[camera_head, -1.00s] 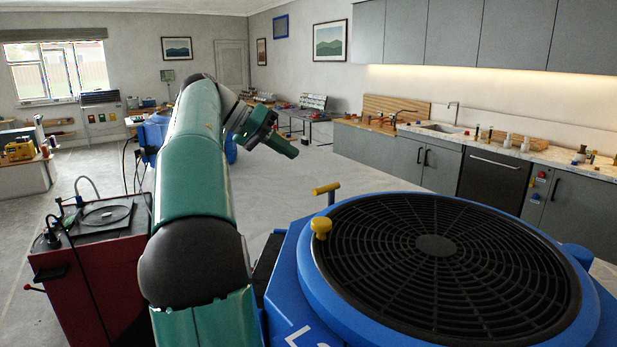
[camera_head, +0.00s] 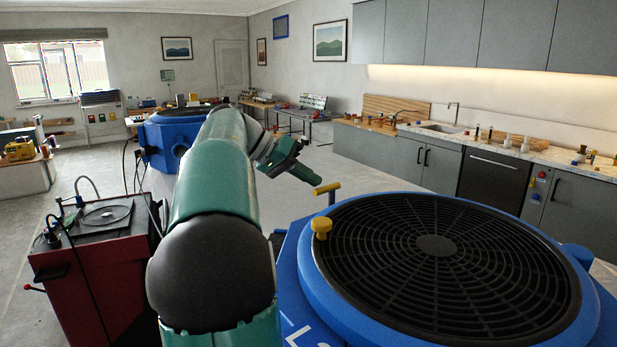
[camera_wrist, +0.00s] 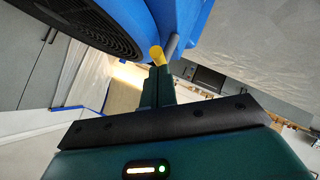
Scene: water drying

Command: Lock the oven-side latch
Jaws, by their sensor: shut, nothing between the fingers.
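Which of these is the oven-side latch is not clear. My gripper (camera_head: 318,180) is shut and empty, its tip close to the lever's yellow bar from the upper left. In the wrist view the shut fingers (camera_wrist: 158,72) point at a yellow piece (camera_wrist: 156,53) beside a grey post (camera_wrist: 172,46). Whether they touch cannot be told.
A round black grille (camera_head: 440,262) tops the blue housing. A red cabinet (camera_head: 95,270) with hoses stands at the left. Another blue unit (camera_head: 165,135) stands behind my arm. Grey kitchen cabinets (camera_head: 400,160) and a dark oven-like front (camera_head: 490,180) line the right wall. The middle floor is open.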

